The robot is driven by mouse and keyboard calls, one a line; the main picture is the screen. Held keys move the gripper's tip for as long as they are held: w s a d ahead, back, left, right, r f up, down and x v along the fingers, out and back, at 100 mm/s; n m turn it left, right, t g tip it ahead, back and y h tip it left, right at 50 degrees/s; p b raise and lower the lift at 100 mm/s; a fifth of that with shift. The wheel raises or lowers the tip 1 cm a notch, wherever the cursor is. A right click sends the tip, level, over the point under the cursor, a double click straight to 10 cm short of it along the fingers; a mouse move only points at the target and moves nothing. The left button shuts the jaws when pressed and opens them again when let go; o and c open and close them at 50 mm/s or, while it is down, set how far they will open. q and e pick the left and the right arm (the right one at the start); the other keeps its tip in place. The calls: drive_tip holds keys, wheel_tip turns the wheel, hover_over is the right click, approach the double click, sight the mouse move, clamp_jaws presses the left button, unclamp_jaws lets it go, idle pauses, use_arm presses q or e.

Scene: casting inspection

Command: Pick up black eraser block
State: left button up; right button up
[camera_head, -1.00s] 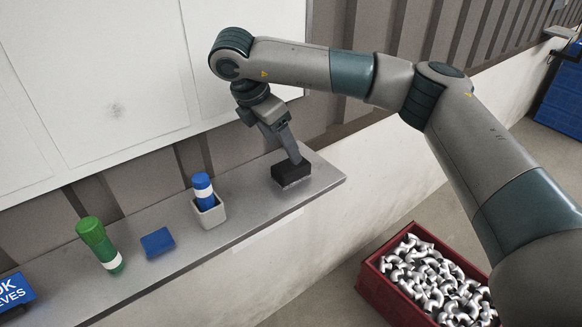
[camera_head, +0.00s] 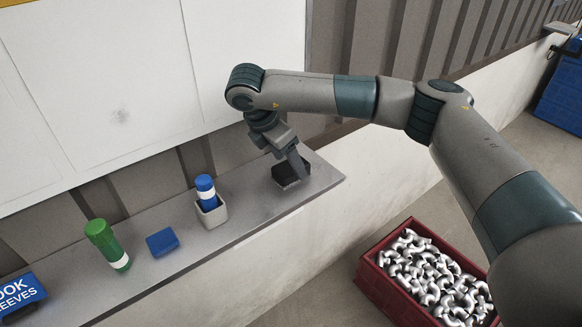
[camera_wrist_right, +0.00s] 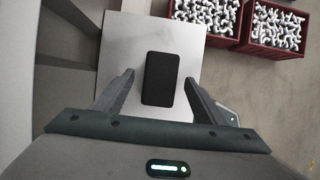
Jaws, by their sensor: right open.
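The black eraser block (camera_head: 287,176) lies on the grey shelf (camera_head: 250,213) near its right end. In the right wrist view the black eraser block (camera_wrist_right: 160,79) lies lengthwise between the two fingers, with a gap on each side. My right gripper (camera_head: 301,168) is open at the block in the head view, its finger covering part of the block. In the right wrist view the gripper (camera_wrist_right: 160,84) shows its two fingers apart and empty. My left gripper is not in view.
A blue-and-white marker stands in a grey cup (camera_head: 211,213) left of the block. A red crate (camera_head: 372,277) of metal castings is below. The whiteboard (camera_head: 120,90) is behind the shelf.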

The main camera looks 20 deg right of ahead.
drive_tip(key=shift+p+x, duration=0.5)
drive_tip(key=shift+x, duration=0.45)
drive_tip(key=shift+d+f, duration=0.15)
drive_tip(key=shift+f, duration=0.35)
drive_tip(key=c, duration=1.3)
drive_tip(key=shift+r, duration=0.1)
